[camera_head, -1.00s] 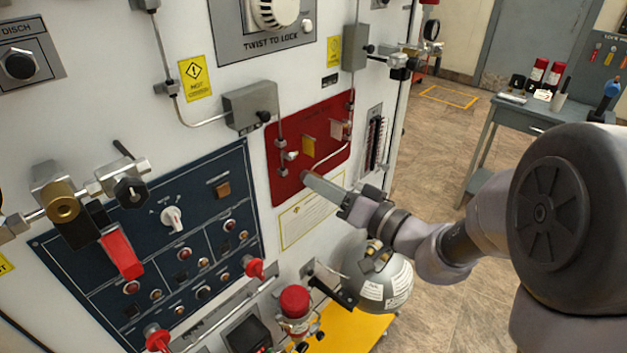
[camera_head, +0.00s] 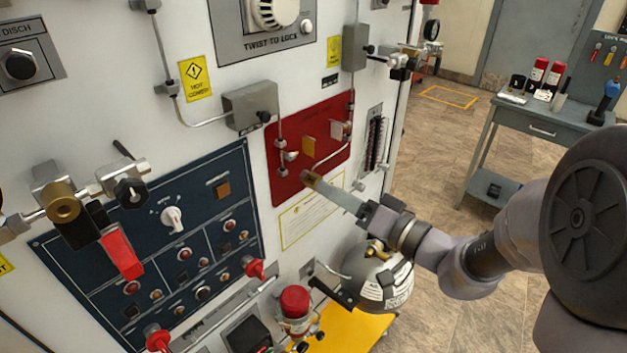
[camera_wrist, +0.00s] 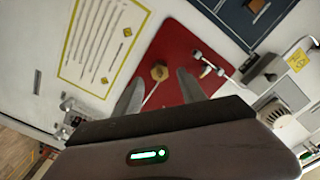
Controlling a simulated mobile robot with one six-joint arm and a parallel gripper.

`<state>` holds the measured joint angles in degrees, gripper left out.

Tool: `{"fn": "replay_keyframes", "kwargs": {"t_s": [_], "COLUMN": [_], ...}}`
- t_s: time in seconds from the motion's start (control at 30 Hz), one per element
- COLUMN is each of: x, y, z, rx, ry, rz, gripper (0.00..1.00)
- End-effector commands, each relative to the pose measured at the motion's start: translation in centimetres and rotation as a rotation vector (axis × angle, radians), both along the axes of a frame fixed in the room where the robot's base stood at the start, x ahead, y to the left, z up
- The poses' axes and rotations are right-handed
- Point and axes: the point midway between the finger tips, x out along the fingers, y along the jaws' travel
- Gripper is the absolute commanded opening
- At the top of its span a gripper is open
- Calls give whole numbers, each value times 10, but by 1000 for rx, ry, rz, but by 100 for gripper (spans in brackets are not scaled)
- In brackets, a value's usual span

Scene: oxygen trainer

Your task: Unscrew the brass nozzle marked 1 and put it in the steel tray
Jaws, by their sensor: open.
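A brass nozzle (camera_head: 311,178) sits at the lower edge of the red panel (camera_head: 284,184) on the white cabinet front. It also shows in the wrist view (camera_wrist: 159,72), in line with the gap between my fingers. I cannot read a mark on it. My gripper (camera_head: 326,187) is open and points at the nozzle from the lower right. In the wrist view, my two fingers (camera_wrist: 160,80) stand apart on either side of the nozzle, and nothing is held. I cannot make out a steel tray in these views.
A grey workbench (camera_head: 541,130) with bottles stands at the right. A round tank (camera_head: 392,287) is below my gripper. A blue control panel (camera_head: 150,265) and a valve with a brass cylinder (camera_head: 63,208) are at the left. Open floor lies between cabinet and bench.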

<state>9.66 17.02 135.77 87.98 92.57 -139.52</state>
Motion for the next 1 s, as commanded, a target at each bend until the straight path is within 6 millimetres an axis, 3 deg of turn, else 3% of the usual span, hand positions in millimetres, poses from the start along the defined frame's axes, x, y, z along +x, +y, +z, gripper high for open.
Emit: {"fn": "replay_keyframes", "kwargs": {"t_s": [0.13,0.37,0.53,0.77,1.0], "x": [0,0,0,0,0], "y": [0,0,0,0,0], "z": [1,0,2,0,1], "rx": [125,140,305,319,500], "ry": [161,181,392,410,641], "rz": [-1,-1,-1,-1,-1], "gripper": [48,48,48,48,48]}}
